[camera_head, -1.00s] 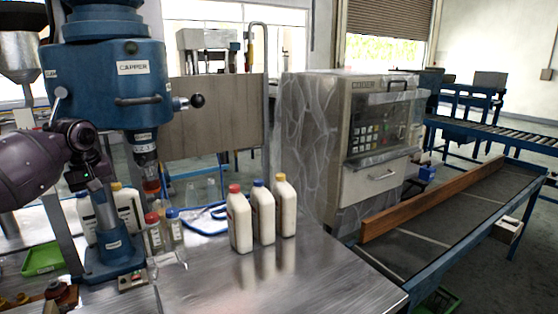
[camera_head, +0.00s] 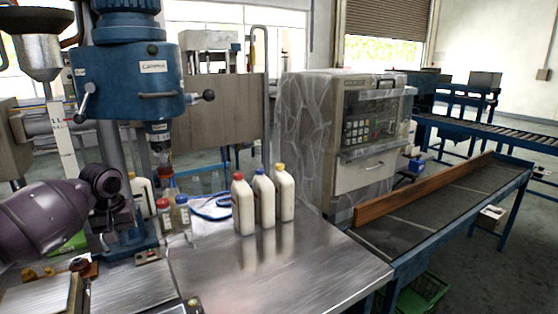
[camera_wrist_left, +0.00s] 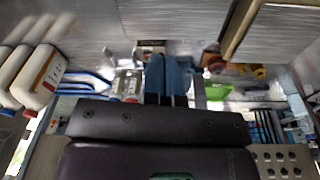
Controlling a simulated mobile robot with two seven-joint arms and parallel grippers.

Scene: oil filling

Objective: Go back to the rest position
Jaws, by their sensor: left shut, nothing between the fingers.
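My left arm comes in from the left in the head view, with its purple forearm low over the bench. My left gripper (camera_head: 116,216) is in front of the blue capper (camera_head: 128,75), close to its stand, and partly hard to make out there. In the left wrist view the gripper's fingers (camera_wrist_left: 167,78) are together, with nothing held between them. I cannot tell whether the gripper touches the stand. My right gripper is not in view.
Three white bottles (camera_head: 264,200) with red, blue and yellow caps stand on the metal table (camera_head: 270,280). Small bottles (camera_head: 163,214) stand by the capper. A grey machine (camera_head: 350,140) and a conveyor (camera_head: 450,205) are to the right. The table's front is clear.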

